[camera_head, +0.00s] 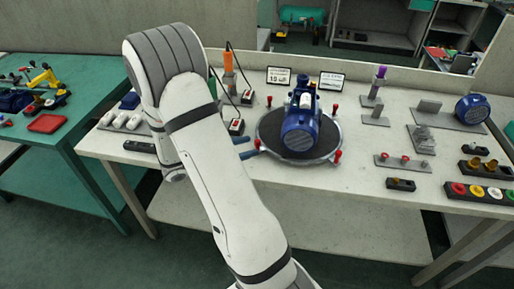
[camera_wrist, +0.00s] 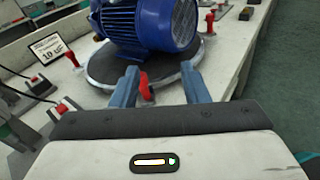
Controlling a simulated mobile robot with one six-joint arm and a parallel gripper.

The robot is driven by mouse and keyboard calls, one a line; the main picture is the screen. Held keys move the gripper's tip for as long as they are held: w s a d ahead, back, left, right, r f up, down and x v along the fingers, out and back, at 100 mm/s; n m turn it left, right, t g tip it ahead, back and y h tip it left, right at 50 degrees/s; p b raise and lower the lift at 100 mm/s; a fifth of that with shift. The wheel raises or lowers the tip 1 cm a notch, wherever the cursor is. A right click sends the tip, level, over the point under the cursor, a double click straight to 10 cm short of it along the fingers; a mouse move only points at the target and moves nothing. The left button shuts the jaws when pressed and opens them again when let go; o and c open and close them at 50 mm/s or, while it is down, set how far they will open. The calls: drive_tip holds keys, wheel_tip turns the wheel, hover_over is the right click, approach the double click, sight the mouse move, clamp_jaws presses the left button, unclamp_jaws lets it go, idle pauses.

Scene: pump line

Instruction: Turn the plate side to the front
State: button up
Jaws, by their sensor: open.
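A blue motor pump (camera_head: 301,130) sits on a round dark turntable (camera_head: 326,147) on the bench; its ribbed body also fills the top of the wrist view (camera_wrist: 150,22). Red upright handles stand around the turntable's rim, such as the front right one (camera_head: 338,156). My gripper (camera_head: 246,147) is at the turntable's left front edge. In the wrist view its two blue fingers (camera_wrist: 161,84) are open, with a red handle (camera_wrist: 146,86) between them. I cannot tell whether either finger touches it.
Two small signs (camera_head: 279,76) stand behind the turntable. An orange-handled screwdriver (camera_head: 228,62) and red-button boxes (camera_head: 237,127) are to the left. Metal fixtures (camera_head: 423,138) and part trays (camera_head: 481,192) fill the right.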

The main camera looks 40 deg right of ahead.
sight(255, 144)
drive_tip(key=w+f+n, duration=0.1)
drive_tip(key=f+t+h, duration=0.1)
drive_tip(key=w+f+n, duration=0.1)
drive_tip(key=shift+w+d+f+n+t+h+b, duration=0.3)
drive_tip(key=shift+f+h+b, duration=0.1)
drive_tip(key=d, duration=0.7)
drive_tip(key=shift+s+d+p, duration=0.25)
drive_tip(key=shift+d+p, duration=0.05)
drive_tip(key=shift+d, duration=0.05)
clamp_jaws()
